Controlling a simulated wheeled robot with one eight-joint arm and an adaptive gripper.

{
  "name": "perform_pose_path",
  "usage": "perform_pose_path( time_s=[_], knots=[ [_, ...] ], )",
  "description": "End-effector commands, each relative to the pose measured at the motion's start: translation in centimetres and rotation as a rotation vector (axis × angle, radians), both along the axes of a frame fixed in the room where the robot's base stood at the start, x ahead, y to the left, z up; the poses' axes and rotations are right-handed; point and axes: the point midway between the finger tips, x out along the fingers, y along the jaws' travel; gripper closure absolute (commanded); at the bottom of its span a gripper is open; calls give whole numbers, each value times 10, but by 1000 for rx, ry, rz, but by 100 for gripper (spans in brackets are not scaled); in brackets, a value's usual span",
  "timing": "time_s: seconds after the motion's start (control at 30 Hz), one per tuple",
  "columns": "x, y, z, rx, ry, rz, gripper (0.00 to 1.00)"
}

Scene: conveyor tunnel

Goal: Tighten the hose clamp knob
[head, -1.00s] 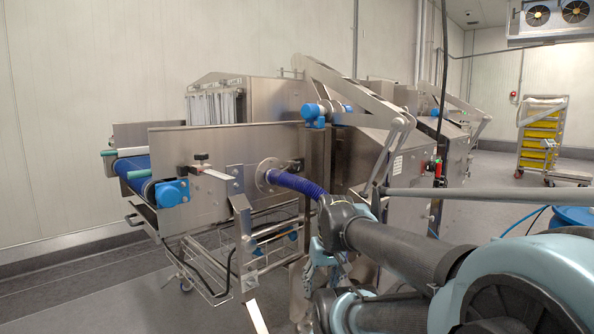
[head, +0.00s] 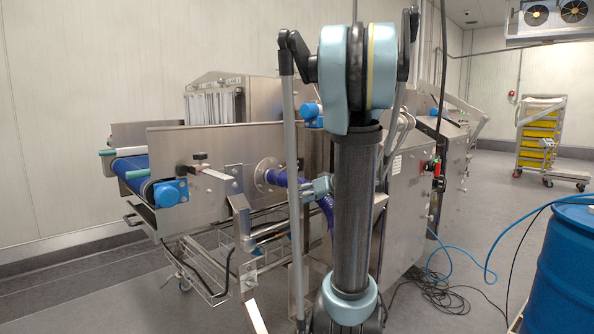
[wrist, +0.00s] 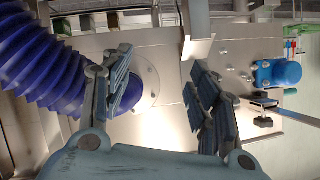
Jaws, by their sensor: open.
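A ribbed blue hose (head: 325,206) runs from a round metal flange (head: 262,176) on the machine's side panel. In the wrist view the hose (wrist: 42,60) fills the upper left and the flange (wrist: 147,88) shows between the fingers. My gripper (wrist: 160,62) is open and empty, its two fingers either side of a bare strip of panel. The left finger overlaps the hose end and flange in the picture; I cannot tell whether it touches. In the head view my gripper (head: 308,188) is beside the hose. I cannot make out the clamp knob; my arm and gripper cover part of that area.
A black-knobbed lever (head: 200,157) and a blue motor (head: 170,192) are left of the flange on the conveyor side. A wire rack (head: 205,270) stands below. A blue drum (head: 567,270) and loose cables (head: 435,290) are at right. Open floor lies beyond.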

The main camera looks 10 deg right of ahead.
Motion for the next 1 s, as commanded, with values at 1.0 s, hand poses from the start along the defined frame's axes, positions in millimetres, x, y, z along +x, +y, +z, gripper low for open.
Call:
perform_pose_path(
  time_s=[1.0],
  knots=[
    [146, -99, 55, 91, -496, -118, 45]
  ],
)
